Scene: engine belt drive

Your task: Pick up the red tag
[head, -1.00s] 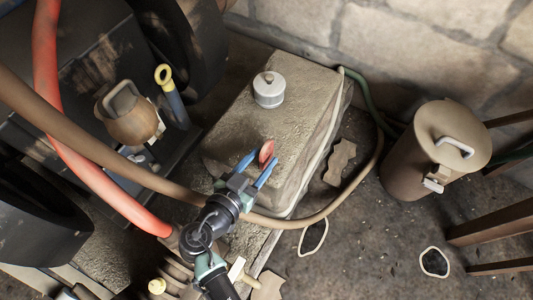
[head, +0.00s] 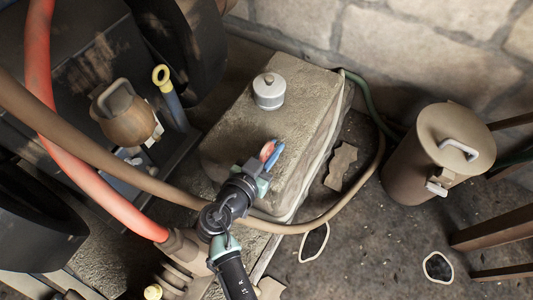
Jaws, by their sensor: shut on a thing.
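The red tag (head: 267,150) is a small red piece over the top of the grey stone block (head: 231,119). My gripper (head: 272,151) has blue fingers and is shut on the red tag, at the front right part of the block's top. Part of the tag is hidden by the fingers. I cannot tell whether the tag still touches the block.
A white round cap (head: 269,91) stands on the block behind my gripper. A brown hose (head: 330,222) and an orange-red hose (head: 95,183) run near my arm. A brown lidded canister (head: 437,160) stands at the right on the dark floor.

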